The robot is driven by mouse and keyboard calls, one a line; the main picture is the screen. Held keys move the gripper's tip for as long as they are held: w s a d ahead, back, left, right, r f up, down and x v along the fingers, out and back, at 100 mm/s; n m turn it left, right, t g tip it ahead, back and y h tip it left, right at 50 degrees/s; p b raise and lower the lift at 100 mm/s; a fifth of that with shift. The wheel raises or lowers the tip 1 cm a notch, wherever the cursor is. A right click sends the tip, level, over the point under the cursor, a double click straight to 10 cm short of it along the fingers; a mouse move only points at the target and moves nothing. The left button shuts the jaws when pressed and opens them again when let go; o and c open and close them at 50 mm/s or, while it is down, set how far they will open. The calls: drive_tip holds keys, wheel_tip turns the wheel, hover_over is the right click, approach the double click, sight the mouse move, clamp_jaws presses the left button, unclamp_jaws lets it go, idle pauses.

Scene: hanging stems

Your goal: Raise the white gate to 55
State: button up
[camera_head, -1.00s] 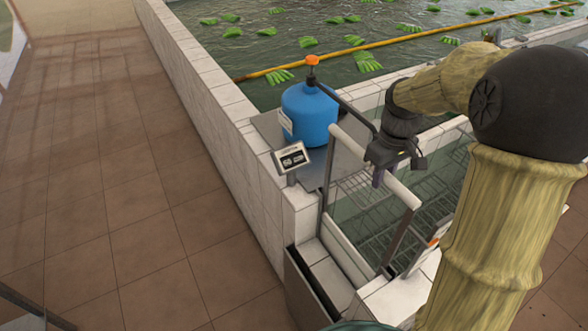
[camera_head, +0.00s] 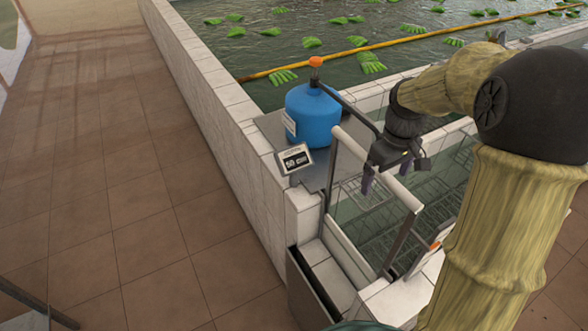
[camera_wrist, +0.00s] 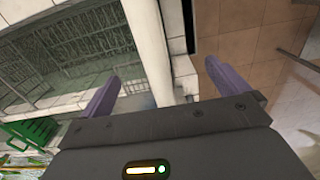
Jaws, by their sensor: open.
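The white gate's top bar (camera_head: 347,144) is a pale rail on two metal posts across the channel corner. My gripper (camera_head: 386,175) is open, with its purple fingers on either side of the bar. In the wrist view the white bar (camera_wrist: 146,45) runs between the spread fingers of my gripper (camera_wrist: 164,85). The fingers look apart from the bar; contact cannot be made out. A small display (camera_head: 294,159) on the wall corner seems to read 50 cm. The gate's lower part is partly hidden behind the posts and low wall.
A blue tank (camera_head: 313,116) with an orange knob stands on a metal ledge behind the bar. A green crate (camera_wrist: 30,135) shows in the wrist view.

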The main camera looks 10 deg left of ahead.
drive_tip(key=shift+r+p, duration=4.15)
drive_tip(key=shift+r, duration=0.95)
drive_tip(key=s+f+m+t, duration=0.1)
drive_tip(key=s+f+m, duration=0.25)
drive_tip(key=s, duration=0.35)
drive_tip(key=s+f+m+t, duration=0.2)
drive_tip(key=s+f+m, duration=0.15)
drive_tip(key=s, duration=0.45)
wheel_tip(320, 180, down, 8)
drive_tip(key=b, duration=0.9)
drive_tip(key=shift+w, duration=0.35)
drive_tip(key=shift+r, duration=0.2)
